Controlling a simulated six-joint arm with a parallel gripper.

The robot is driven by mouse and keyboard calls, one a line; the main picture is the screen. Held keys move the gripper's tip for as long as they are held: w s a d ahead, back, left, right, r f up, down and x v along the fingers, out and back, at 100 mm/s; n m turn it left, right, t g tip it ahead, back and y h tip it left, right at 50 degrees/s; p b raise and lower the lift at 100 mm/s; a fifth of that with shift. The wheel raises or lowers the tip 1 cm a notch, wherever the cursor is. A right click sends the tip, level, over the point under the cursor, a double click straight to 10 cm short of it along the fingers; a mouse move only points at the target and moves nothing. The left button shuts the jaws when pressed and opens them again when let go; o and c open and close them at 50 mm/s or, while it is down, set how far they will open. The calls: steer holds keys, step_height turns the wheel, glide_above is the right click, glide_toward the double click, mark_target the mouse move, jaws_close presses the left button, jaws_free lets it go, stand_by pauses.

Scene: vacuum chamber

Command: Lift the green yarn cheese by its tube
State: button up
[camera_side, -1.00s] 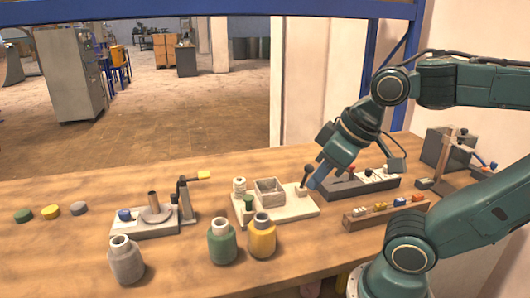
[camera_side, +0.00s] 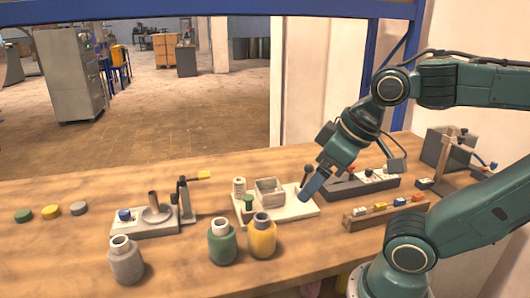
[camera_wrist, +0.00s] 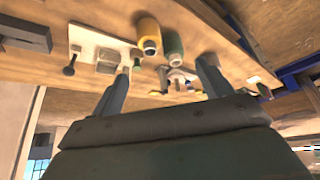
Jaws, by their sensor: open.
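The green yarn cheese (camera_side: 222,246) stands upright on the bench in the side view, its pale tube (camera_side: 221,226) sticking out of the top. It also shows in the wrist view (camera_wrist: 174,45), beside the yellow cheese. My gripper (camera_side: 306,194) is to the right of the green cheese and farther back, above the right end of a white board. In the wrist view my gripper (camera_wrist: 162,80) has its two fingers wide apart, with nothing held between them. Neither finger touches the green cheese.
A yellow cheese (camera_side: 262,238) stands close on the right of the green one, a grey cheese (camera_side: 125,262) farther left. Behind are the white board (camera_side: 290,210) with a box and a dark-knobbed lever, and a grey fixture (camera_side: 150,225). Bare bench lies in front of my gripper.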

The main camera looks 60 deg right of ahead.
steer(key=shift+o, duration=0.9)
steer(key=m+g, duration=0.6)
steer(key=m, duration=1)
glide_above(220, 222)
steer(key=s+a, duration=0.1)
step_height(220, 222, down, 9)
steer(key=shift+r, duration=0.15)
step_height(220, 222, down, 8)
steer(key=shift+f, duration=0.25)
